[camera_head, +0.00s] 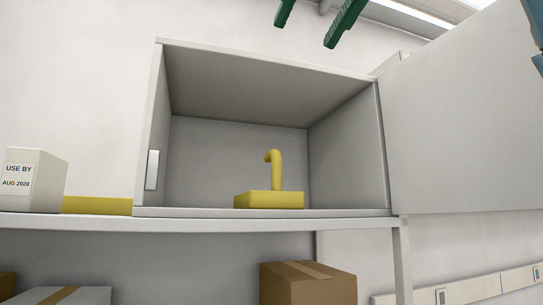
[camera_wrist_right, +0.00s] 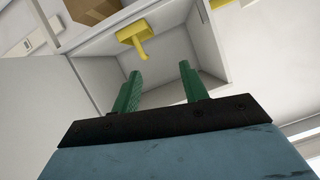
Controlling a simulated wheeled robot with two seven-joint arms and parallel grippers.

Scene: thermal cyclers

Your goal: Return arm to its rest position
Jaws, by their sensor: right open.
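My right gripper (camera_head: 315,20) shows at the top of the head view as two green fingers, apart and empty, above the open cabinet. In the right wrist view its green fingers (camera_wrist_right: 161,92) are spread with nothing between them. A yellow hook on a block base (camera_head: 270,199) stands upright inside the cabinet (camera_head: 240,143); it also shows in the wrist view (camera_wrist_right: 133,33), beyond the fingertips. The gripper is clear of the hook. My left gripper is not in view.
The cabinet door (camera_head: 462,120) stands open on the right. A white box (camera_head: 35,180) labelled USE BY AUG 2028 and a yellow item (camera_head: 97,206) are on the shelf (camera_head: 70,222) left of the cabinet. Cardboard boxes (camera_head: 307,286) are below.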

